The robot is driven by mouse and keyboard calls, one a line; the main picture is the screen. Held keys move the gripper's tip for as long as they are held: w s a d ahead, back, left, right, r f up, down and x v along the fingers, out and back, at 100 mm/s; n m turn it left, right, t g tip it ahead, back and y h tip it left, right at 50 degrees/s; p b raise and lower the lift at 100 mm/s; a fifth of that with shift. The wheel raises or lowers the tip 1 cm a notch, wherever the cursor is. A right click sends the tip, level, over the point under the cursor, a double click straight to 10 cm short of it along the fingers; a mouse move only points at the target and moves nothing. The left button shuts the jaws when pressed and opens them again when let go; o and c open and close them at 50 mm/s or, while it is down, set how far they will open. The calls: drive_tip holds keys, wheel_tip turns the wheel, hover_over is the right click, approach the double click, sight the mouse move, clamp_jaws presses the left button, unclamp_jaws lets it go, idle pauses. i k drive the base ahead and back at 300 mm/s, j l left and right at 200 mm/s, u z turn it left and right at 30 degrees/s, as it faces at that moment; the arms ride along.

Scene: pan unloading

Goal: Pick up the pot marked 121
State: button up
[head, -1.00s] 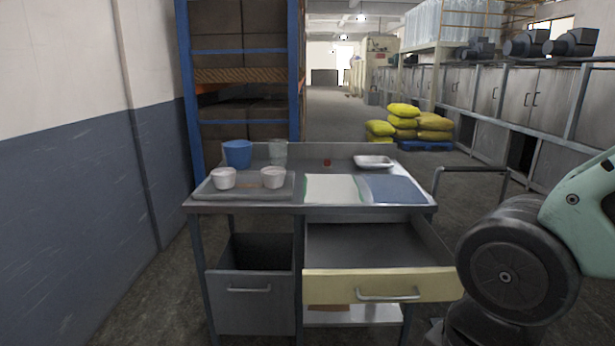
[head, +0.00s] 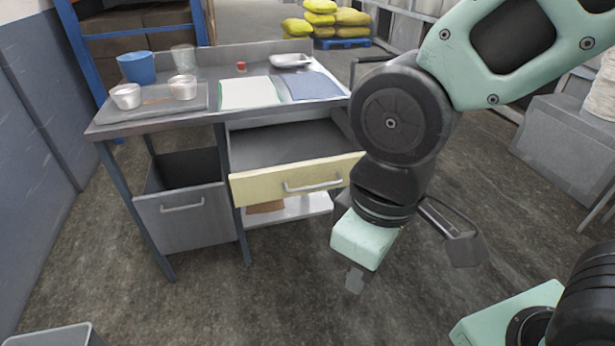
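Two small white pots stand on a grey tray (head: 155,108) at the left of the steel table, the left pot (head: 126,97) nearer its front edge and the right pot (head: 183,87) further back. Both are upright. No number can be read on either, so I cannot tell which is marked 121. My gripper (head: 355,281) hangs low in front of the drawer's right end, well away from the pots. Its fingers are small and partly hidden, so I cannot tell whether it is open or shut. I see nothing held in it.
A blue tub (head: 137,68) and a clear cup (head: 183,57) stand behind the pots. The yellow-fronted drawer (head: 262,186) and grey bin (head: 188,222) stick out.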

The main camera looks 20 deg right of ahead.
sight(127, 96)
drive_tip(key=i+j+u, duration=0.1)
drive_tip(key=i+j, duration=0.5)
drive_tip(key=i+j+u, duration=0.15)
drive_tip(key=i+j, duration=0.4)
drive_tip(key=i+j+u, duration=0.1)
drive_tip(key=i+j, duration=0.35)
drive_tip(key=i, duration=0.25)
